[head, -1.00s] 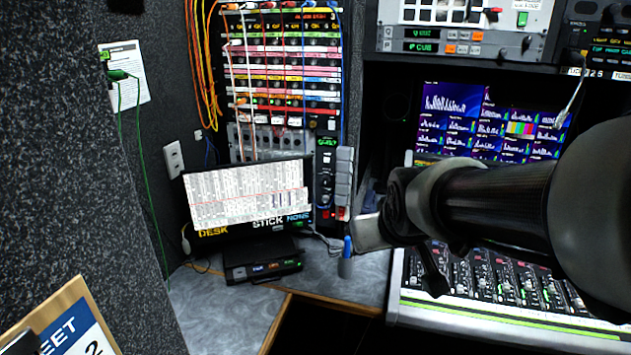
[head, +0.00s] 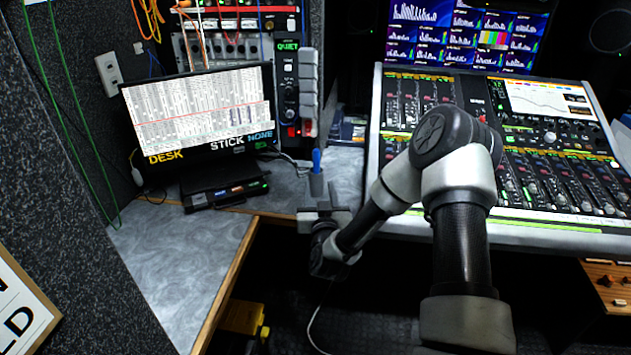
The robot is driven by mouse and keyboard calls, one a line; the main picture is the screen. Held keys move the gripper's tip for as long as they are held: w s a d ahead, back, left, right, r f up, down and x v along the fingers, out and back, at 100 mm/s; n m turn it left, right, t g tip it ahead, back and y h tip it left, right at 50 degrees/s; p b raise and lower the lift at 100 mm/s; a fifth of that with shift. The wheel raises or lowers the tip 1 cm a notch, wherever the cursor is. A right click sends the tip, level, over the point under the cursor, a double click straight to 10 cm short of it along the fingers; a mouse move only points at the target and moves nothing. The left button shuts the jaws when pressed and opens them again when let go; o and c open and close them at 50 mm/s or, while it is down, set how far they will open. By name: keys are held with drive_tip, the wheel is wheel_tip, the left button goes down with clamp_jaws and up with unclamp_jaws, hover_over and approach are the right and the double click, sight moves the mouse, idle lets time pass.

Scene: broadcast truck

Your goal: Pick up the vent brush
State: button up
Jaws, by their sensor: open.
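My gripper (head: 322,208) is open and empty at the desk's front edge. It is just on the near side of the cup and points toward it. From this angle I cannot tell the exact gap between the fingers and the cup.
A monitor (head: 203,115) and a small black box (head: 226,191) stand left of the cup. A black control panel (head: 290,85) rises behind it. A mixing console (head: 520,150) lies to the right, partly behind my arm. The front left desktop (head: 170,250) is clear.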

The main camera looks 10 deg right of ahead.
sight(317, 159)
drive_tip(key=w, duration=0.4)
drive_tip(key=w+b, duration=0.1)
drive_tip(key=w, duration=0.3)
drive_tip(key=w+d, duration=0.1)
drive_tip(key=w, duration=0.3)
drive_tip(key=shift+d+b, duration=0.1)
drive_tip(key=shift+b, duration=0.25)
drive_tip(key=shift+w+d+f+b, duration=0.15)
drive_tip(key=shift+w+b, duration=0.2)
drive_tip(key=shift+w, duration=0.95)
drive_tip(key=shift+w+d+f+b, duration=0.15)
drive_tip(key=shift+w+b, duration=0.2)
drive_tip(key=shift+w, duration=0.95)
drive_tip(key=shift+r, duration=0.15)
clamp_jaws()
drive_tip(key=shift+r, duration=0.1)
